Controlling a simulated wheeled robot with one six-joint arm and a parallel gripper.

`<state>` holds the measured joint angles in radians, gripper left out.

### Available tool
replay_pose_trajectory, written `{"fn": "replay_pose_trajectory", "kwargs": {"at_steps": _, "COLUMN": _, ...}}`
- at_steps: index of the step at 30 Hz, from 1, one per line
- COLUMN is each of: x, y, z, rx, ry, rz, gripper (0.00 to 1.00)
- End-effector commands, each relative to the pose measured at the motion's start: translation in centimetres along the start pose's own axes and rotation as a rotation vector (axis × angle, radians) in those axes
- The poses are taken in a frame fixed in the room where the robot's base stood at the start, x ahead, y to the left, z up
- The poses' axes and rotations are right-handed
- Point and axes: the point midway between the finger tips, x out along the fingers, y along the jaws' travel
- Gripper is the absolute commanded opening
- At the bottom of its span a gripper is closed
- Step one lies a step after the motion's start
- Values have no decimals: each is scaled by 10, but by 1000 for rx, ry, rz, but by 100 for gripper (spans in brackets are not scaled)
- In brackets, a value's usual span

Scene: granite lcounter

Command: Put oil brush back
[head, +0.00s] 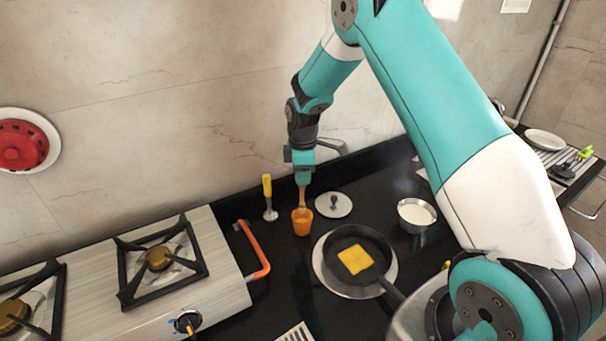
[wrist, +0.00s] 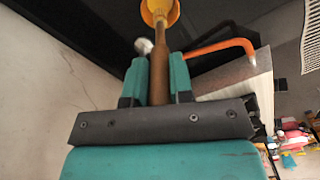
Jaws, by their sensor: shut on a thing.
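My gripper (head: 303,178) points down over the black counter. In the wrist view my gripper (wrist: 159,80) is shut on the brown wooden handle of the oil brush (wrist: 159,68). In the head view the oil brush (head: 302,199) hangs upright below the gripper, its lower end in or just behind the orange cup (head: 302,223). The brush head is hidden there. The wrist view shows the yellow-orange rim of the cup (wrist: 160,10) around the far end of the handle.
A yellow-handled tool (head: 267,190) stands just left of the cup. A round lid (head: 333,205) lies to the right, with a pan (head: 345,238) holding a yellow slice in front. A white-filled bowl (head: 416,213) is further right. A gas stove (head: 150,275) and orange tube (head: 256,252) are left.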

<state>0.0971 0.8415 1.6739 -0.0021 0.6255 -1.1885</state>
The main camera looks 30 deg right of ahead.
Motion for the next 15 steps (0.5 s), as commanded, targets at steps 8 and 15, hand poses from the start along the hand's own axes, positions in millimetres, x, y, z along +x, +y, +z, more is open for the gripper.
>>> {"fn": "replay_pose_trajectory", "kwargs": {"at_steps": 8, "x": 2, "y": 0, "z": 0, "rx": 0, "ry": 0, "rz": 0, "gripper": 0}}
{"fn": "replay_pose_trajectory", "kwargs": {"at_steps": 15, "x": 11, "y": 0, "z": 0, "rx": 0, "ry": 0, "rz": 0, "gripper": 0}}
